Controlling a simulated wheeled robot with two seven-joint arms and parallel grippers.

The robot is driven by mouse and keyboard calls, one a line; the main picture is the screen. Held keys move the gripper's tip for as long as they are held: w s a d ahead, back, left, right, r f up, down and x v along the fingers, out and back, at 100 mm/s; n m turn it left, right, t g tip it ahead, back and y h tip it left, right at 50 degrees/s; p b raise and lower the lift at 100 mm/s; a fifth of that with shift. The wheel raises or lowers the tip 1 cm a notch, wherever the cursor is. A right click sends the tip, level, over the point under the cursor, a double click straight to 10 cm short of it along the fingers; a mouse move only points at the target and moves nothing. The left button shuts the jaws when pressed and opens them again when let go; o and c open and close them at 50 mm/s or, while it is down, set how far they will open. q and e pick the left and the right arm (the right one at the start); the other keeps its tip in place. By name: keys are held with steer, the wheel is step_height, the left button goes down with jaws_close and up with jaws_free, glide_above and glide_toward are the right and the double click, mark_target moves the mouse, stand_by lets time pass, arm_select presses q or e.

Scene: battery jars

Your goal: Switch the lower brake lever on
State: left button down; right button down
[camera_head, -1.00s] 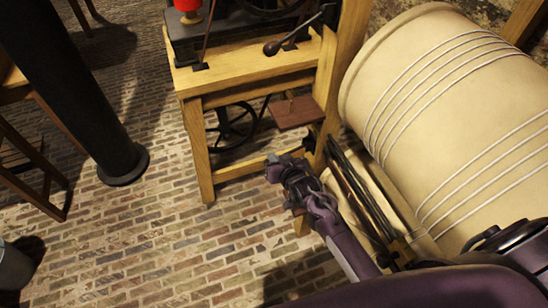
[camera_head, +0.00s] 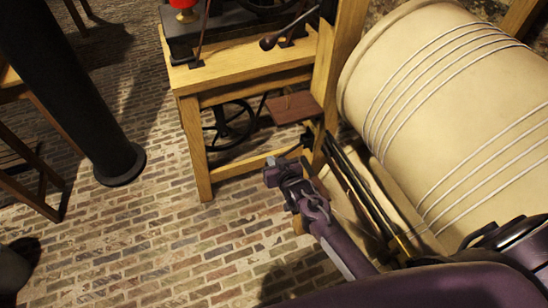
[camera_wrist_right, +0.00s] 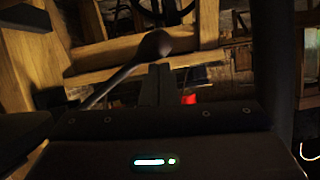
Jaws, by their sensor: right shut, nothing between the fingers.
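In the wrist view, a lever with a dark rounded knob (camera_wrist_right: 155,45) on a thin rod stands just beyond my right gripper's fingers; I take it for the lower brake lever, though this is not certain. In the head view the lower lever cannot be clearly told apart from the dark parts near the frame post. My right gripper (camera_head: 271,174) is shut and empty, in front of the wooden frame's lower rail. Its fingers (camera_wrist_right: 157,85) appear below the knob in the wrist view; contact cannot be told. My left gripper is out of view.
Another dark-knobbed lever (camera_head: 268,43) is above the wooden frame (camera_head: 250,75). A brown pedal-like board (camera_head: 294,107) juts out near the post. A large wire-wound drum (camera_head: 440,110) fills the right. A black column (camera_head: 85,100) stands left. Brick floor (camera_head: 150,240) is open.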

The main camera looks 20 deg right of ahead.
steer(key=r+p, duration=0.1)
steer(key=r, duration=0.1)
steer(key=r+p, duration=0.2)
steer(key=shift+w+r, duration=0.1)
steer(key=shift+w, duration=0.3)
steer(key=s+r+n+g+b, duration=0.1)
steer(key=s+r+g, duration=0.45)
steer(key=s, duration=0.85)
steer(key=s+r+n+g, duration=0.1)
steer(key=s+r+g, duration=0.4)
steer(key=s, duration=0.9)
step_height(320, 180, down, 29)
steer(key=s, duration=0.2)
steer(key=s+d+f+g, duration=0.1)
steer(key=s+d+f, duration=0.1)
steer(key=s+f, duration=0.7)
steer(key=s+d+f+g+h, duration=0.1)
steer(key=s+f, duration=0.8)
steer(key=s, duration=0.1)
steer(key=shift+d+n, duration=0.35)
steer(key=shift+n, duration=0.05)
